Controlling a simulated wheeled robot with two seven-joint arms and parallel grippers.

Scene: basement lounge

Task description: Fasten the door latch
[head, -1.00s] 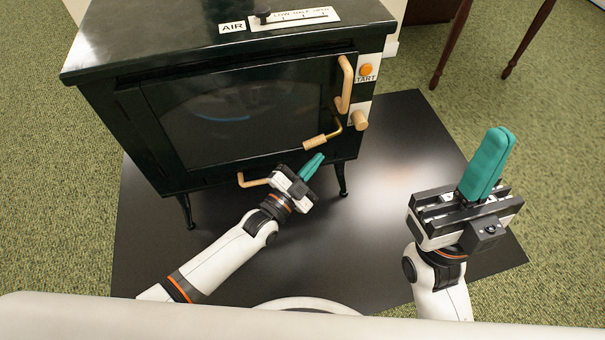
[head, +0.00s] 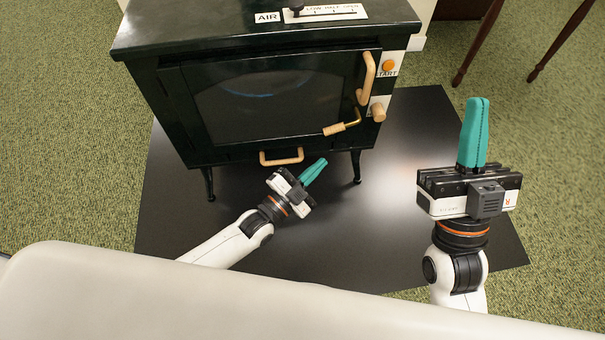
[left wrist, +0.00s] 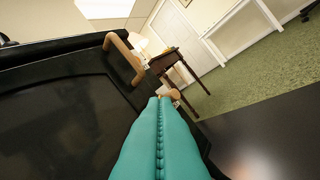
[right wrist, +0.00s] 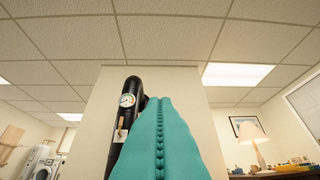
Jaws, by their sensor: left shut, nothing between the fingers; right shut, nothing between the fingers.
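The black stove's door (head: 265,105) looks closed, with a dark glass pane. The latch lever (head: 343,128) is brass with a wooden grip and points down and left from the door's right edge. A wooden loop handle (head: 368,78) stands upright above it; it also shows in the left wrist view (left wrist: 124,56). My left gripper (head: 314,170) has teal fingers, shut and empty, below the latch and apart from it in the head view. My right gripper (head: 475,130) is shut and empty, pointing up to the right of the stove.
A wooden knob (head: 378,110) and an orange START button (head: 389,66) sit right of the door. A lower wooden handle (head: 282,157) is under it. Dark table legs (head: 478,42) stand at the upper right.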

